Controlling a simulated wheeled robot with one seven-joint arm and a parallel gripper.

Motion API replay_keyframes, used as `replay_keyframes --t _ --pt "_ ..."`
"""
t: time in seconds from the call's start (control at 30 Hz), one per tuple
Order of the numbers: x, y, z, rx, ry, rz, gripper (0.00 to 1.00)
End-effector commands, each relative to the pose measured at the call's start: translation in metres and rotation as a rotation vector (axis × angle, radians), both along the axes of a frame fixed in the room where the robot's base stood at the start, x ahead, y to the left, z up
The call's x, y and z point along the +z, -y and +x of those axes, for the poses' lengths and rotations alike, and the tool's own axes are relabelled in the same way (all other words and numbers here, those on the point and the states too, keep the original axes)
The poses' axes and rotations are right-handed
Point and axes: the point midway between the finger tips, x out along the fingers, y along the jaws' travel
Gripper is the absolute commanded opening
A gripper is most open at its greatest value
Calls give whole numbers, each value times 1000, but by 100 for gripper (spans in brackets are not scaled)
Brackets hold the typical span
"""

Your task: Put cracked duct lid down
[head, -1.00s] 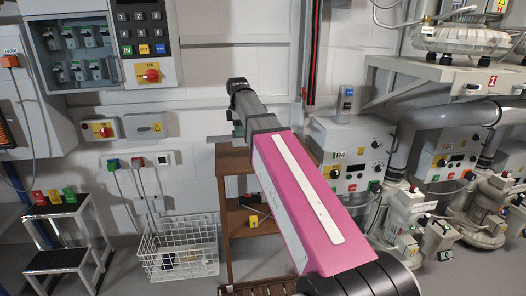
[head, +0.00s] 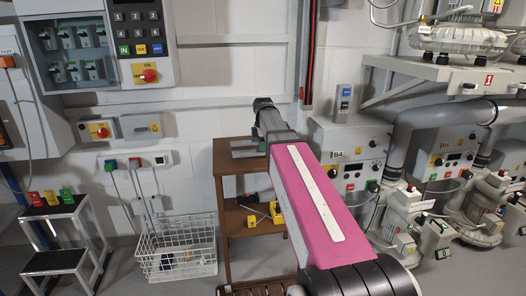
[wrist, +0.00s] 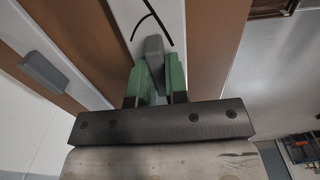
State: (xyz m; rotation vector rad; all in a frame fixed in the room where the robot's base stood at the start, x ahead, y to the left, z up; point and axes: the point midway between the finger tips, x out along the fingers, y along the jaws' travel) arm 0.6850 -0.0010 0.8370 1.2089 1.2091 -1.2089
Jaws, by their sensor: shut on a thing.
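The cracked duct lid (wrist: 172,18) shows in the wrist view as a white panel with a black crack line and a grey grip block (wrist: 153,48). My gripper (wrist: 154,66) has its green fingers shut on that block. The brown wooden shelf unit (wrist: 95,40) lies under the lid; whether they touch I cannot tell. In the head view my gripper (head: 246,148) is over the top of the shelf unit (head: 230,163), and my arm hides much of it. I cannot make out the lid there.
A second pale strip with a grey block (wrist: 45,72) lies left in the wrist view. A white wire basket (head: 177,250) and a step stool (head: 58,235) stand left of the shelf. The B4 blower unit (head: 347,160) is close on the right. Yellow items sit on the lower shelf.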

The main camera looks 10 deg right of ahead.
Motion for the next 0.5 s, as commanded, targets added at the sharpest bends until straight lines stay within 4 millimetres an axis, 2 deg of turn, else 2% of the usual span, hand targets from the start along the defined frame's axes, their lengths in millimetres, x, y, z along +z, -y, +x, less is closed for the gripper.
replay_keyframes --t 0.13,0.43,0.47,0.5 --pt "-19 0 0 0 -2 0 0" --pt "-21 0 0 0 0 0 0" --pt "-21 0 0 0 0 0 21" --pt "-21 0 0 0 0 0 34"
